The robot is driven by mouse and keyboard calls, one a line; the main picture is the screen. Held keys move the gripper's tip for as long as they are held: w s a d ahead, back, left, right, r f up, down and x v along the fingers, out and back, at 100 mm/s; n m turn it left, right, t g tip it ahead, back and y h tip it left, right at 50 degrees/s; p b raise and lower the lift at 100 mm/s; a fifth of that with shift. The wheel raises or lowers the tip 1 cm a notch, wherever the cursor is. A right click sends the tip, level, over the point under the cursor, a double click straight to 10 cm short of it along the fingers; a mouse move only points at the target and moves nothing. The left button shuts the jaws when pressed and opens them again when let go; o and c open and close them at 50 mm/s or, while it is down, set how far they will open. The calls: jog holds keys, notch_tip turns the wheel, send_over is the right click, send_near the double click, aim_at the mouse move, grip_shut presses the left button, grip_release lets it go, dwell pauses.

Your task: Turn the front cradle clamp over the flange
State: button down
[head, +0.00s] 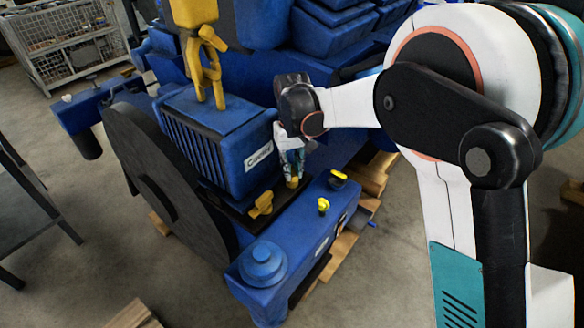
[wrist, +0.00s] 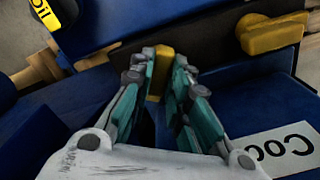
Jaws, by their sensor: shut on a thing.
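My gripper (head: 292,178) points down beside the labelled end of the blue cooler block (head: 222,140). Its fingers, seen in the wrist view (wrist: 158,78), are shut on a small yellow clamp (wrist: 159,72), mostly hidden between them. A bit of this clamp shows below the fingertips in the head view (head: 293,183). A second yellow clamp (head: 261,204) sits on the dark flange at the cooler's foot, left of my gripper; it also shows in the wrist view (wrist: 270,34). I cannot tell whether the held clamp lies over the flange (wrist: 215,52).
A large dark wheel (head: 165,185) stands left. Open floor lies at the lower left.

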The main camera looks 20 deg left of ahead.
jog(key=n, duration=0.6)
jog(key=shift+n, duration=0.4)
dwell(0.3)
jog(key=c, duration=1.5)
grip_release()
notch_tip(320, 180, up, 12)
